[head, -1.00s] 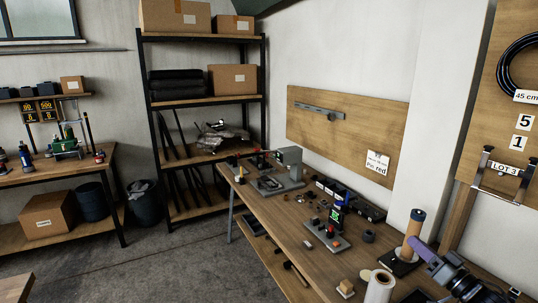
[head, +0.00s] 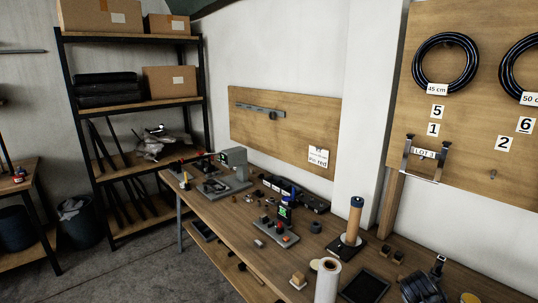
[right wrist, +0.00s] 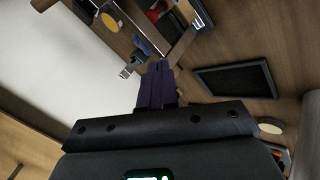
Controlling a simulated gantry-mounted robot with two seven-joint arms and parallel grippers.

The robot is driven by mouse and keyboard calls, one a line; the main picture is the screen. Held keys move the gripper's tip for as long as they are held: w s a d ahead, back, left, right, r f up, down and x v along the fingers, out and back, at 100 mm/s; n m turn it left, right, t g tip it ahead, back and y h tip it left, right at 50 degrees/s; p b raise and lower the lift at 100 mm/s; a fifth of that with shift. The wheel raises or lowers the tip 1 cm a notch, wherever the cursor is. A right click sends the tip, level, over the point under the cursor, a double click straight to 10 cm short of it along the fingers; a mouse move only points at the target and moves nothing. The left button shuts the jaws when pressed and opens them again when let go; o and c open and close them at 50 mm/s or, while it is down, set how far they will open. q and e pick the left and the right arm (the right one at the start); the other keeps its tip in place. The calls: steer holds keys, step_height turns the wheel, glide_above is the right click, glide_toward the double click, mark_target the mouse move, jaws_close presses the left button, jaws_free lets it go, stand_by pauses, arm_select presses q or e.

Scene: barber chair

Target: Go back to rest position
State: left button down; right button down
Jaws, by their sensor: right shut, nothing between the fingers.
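My right gripper (right wrist: 155,85) shows in the right wrist view, its purple fingers shut together with nothing between them. The fingers are seen against the workbench (right wrist: 275,35), with a dark tray to their right; their height above it is hard to judge. My right gripper is outside the head view. My left gripper is in neither view.
The wooden workbench (head: 215,224) runs along the wall. On it stand a paper roll (head: 327,282), an upright post (head: 353,220), a dark tray (head: 365,287) and a dark ribbed object (head: 422,289). A shelf rack (head: 128,105) stands at the left. Grey floor is open in front.

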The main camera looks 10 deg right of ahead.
steer(key=s+a+f, duration=0.1)
steer(key=a+f, duration=0.2)
steer(key=a, duration=0.1)
steer(key=s+a+f+n+y, duration=0.1)
steer(key=s+a+f, duration=0.1)
steer(key=a, duration=0.3)
steer(key=s+a+f+n+y, duration=0.1)
steer(key=s+a+f, duration=0.1)
steer(key=a+f, duration=0.1)
steer(key=shift+s+a+f+t, duration=0.15)
steer(key=shift+a+f, duration=0.05)
steer(key=shift+a, duration=0.15)
steer(key=shift+s+a+f+t, duration=0.1)
steer(key=shift+a+f+t, duration=0.1)
steer(key=shift+a, duration=0.15)
steer(key=s+a+f+n+y, duration=0.2)
steer(key=s+a+f+y, duration=0.2)
steer(key=s+a, duration=1.15)
steer(key=s+a+r+m+y, duration=0.1)
steer(key=s+a+r+y, duration=0.15)
steer(key=s+a, duration=0.5)
step_height(320, 180, down, 7)
steer(key=b, duration=0.8)
step_height(320, 180, up, 38)
steer(key=s+p, duration=0.1)
steer(key=p, duration=3.8)
steer(key=shift+d+r+h, duration=0.25)
steer(key=shift+h, duration=0.1)
